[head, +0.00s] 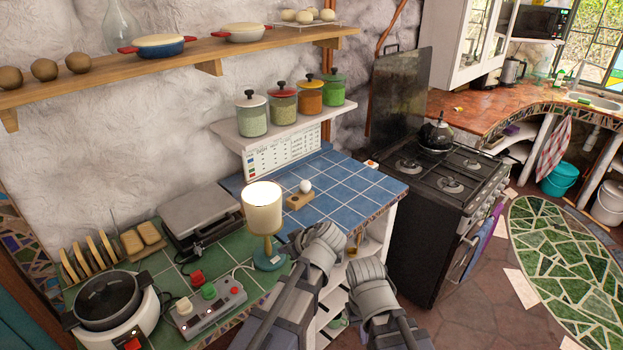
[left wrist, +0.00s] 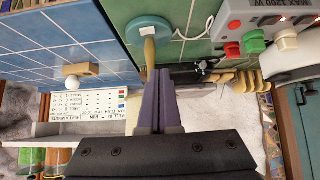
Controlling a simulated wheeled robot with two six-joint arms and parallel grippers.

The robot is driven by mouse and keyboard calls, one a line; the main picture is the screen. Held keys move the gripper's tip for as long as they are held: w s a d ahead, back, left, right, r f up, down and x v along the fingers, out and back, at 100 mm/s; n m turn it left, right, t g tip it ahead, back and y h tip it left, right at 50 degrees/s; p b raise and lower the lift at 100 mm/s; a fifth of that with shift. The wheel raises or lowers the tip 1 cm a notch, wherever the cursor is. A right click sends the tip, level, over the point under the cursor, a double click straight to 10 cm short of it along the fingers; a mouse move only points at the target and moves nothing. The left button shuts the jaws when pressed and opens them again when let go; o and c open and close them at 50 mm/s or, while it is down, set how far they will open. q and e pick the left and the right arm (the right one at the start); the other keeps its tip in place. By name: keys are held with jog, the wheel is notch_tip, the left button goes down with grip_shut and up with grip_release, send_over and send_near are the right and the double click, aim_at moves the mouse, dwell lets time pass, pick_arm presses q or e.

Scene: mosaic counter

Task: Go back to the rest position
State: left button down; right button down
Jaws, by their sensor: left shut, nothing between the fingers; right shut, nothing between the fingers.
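My left gripper (head: 298,240) is at the front edge of the counter, just right of the table lamp in the head view. Its two fingers show in the left wrist view (left wrist: 157,88), shut together with nothing between them. My right gripper (head: 353,246) is beside it to the right, in front of the blue-tiled counter's cabinet. It is shut and empty, partly hidden by its own wrist. Both arms reach forward from the bottom of the head view.
A lit lamp (head: 263,213) stands close to my left gripper. A switch box (head: 209,307) and a white cooker (head: 112,308) are left of it. A white ball on a wooden block (head: 300,200) sits on blue tiles. A black stove (head: 440,195) stands right of my right gripper.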

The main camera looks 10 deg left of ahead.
pick_arm(q)
jog(key=s+d+f+m+g+h, duration=0.3)
jog(key=s+d+m, duration=0.2)
jog(key=s+m, duration=0.2)
jog(key=s+d+f+m+g+h, duration=0.2)
jog(key=s+d+m, duration=0.3)
jog(key=s, duration=0.6)
jog(key=shift+s+d+f+m+g+h, duration=0.35)
jog(key=shift+f+m, duration=0.35)
jog(key=shift+m, duration=0.5)
